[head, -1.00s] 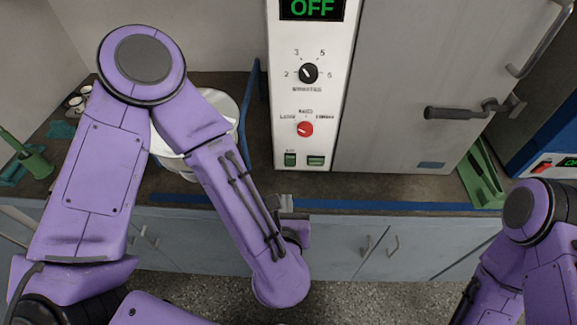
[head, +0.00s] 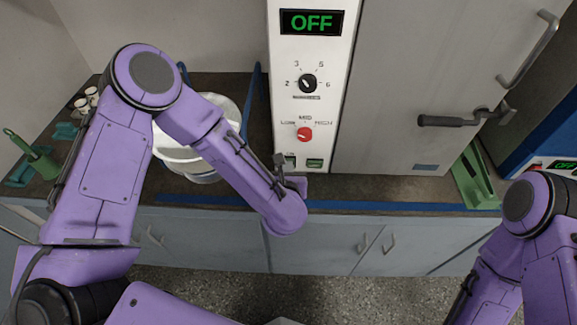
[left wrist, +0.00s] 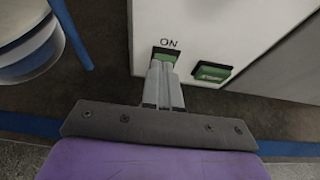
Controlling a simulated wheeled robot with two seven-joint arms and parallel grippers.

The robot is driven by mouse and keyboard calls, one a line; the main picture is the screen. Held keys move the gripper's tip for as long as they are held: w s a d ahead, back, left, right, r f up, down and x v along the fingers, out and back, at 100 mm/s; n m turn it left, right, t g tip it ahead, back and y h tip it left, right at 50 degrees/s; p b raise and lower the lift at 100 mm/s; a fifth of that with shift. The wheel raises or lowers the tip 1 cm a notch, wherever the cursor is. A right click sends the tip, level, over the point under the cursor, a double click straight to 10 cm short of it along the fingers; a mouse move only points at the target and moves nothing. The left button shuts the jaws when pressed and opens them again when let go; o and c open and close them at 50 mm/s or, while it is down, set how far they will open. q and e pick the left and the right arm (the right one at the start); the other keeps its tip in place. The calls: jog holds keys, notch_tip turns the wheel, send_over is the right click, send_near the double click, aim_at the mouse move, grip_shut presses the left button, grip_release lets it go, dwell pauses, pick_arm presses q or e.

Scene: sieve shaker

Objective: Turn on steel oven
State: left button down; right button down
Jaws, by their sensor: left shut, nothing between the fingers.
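The steel oven has a grey door (head: 400,80) and a white control panel (head: 303,60) on its left. Its display (head: 312,22) reads OFF in green. Below it are a black dial (head: 307,83), a red knob (head: 304,134) and two green buttons at the bottom. The left button, labelled ON, shows in the left wrist view (left wrist: 165,54); the right green button (left wrist: 212,72) is beside it. My left gripper (left wrist: 163,68) is shut and empty, its tips over the lower part of the ON button. I cannot tell whether they touch. My right gripper is out of view.
A white bucket (head: 225,110) stands on the dark counter left of the oven. A green metal piece (head: 478,178) and a blue device with a display (head: 550,130) are at the right. Small cups (head: 85,100) and a green tool (head: 35,158) are at the far left.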

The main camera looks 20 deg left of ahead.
pick_arm(q)
jog(key=shift+w+a+r+g+p, duration=0.1)
jog(key=shift+w+r+g+p, duration=0.1)
jog(key=shift+w+g+p, duration=0.3)
jog(key=shift+s+r, duration=0.1)
jog(key=shift+r+p, duration=0.55)
jog(key=shift+r, duration=0.2)
jog(key=shift+f, duration=0.1)
